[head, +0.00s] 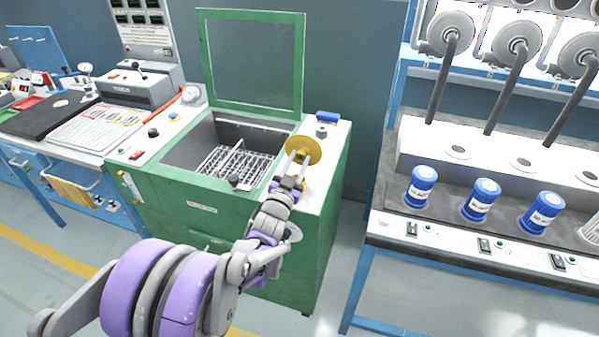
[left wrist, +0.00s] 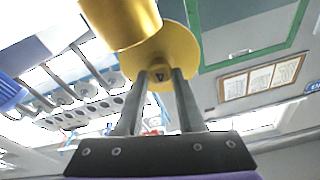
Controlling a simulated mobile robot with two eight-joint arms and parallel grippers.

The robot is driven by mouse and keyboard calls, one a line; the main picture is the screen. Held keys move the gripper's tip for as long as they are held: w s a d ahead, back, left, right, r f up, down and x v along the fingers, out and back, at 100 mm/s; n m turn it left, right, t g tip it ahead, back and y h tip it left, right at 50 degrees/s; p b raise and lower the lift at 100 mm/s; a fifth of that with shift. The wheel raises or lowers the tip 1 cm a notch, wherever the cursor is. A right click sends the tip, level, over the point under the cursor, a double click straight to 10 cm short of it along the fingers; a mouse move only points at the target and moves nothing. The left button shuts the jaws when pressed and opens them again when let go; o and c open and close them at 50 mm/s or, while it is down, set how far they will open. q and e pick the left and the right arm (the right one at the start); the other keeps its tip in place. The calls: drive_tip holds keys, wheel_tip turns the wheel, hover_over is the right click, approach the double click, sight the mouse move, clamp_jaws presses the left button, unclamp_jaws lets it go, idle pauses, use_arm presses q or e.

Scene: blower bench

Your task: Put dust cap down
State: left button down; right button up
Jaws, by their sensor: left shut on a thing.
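The dust cap is a gold disc (head: 304,150) with a short cylinder on one side. My left gripper (head: 296,178) is shut on it, over the right part of the green machine's top. In the left wrist view the two fingers (left wrist: 160,92) close on a small knob at the middle of the disc (left wrist: 183,62), and the gold cylinder (left wrist: 118,18) points away from them. The disc looks tilted in the head view. I cannot tell whether it touches the white top surface. My right gripper is in neither view.
The green machine (head: 318,240) has its glass lid (head: 252,60) raised, showing a wire rack (head: 238,165) inside. A small grey part (head: 322,131) and a blue handle (head: 328,117) sit behind the cap. A bench with blue canisters (head: 422,186) stands at right.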

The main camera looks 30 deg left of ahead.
use_arm(q)
drive_tip(key=shift+f+b, duration=0.35)
drive_tip(key=shift+f, duration=1.4)
drive_tip(key=shift+f, duration=0.25)
drive_tip(key=c, duration=0.5)
unclamp_jaws()
drive_tip(key=shift+r, duration=0.1)
